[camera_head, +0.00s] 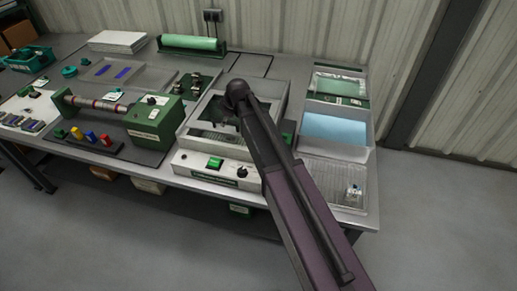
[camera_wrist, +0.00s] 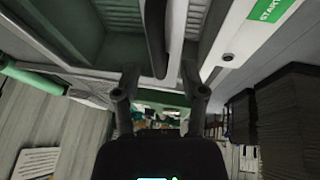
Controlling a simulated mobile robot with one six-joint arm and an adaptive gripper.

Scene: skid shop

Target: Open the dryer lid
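The dryer (camera_head: 187,162) is a pale box at the front of the bench, with a green switch (camera_head: 215,163) and a dark knob (camera_head: 242,172) on its front panel. Its framed lid (camera_head: 278,87) lies over the top, partly hidden by my arm; I cannot tell whether it is fully closed. In the wrist view, my gripper (camera_wrist: 158,73) has its two fingers apart. A dark bar (camera_wrist: 155,35), perhaps the lid handle, reaches between the fingertips. I see no finger closed on it. The head view mostly hides the gripper behind my arm.
A green roller machine (camera_head: 155,122) stands left of the dryer, with several coloured blocks (camera_head: 90,136) before it. Trays with a blue sheet (camera_head: 335,128) and a mesh panel (camera_head: 325,175) lie to the right. A green roll (camera_head: 192,43) is at the back. The floor in front is clear.

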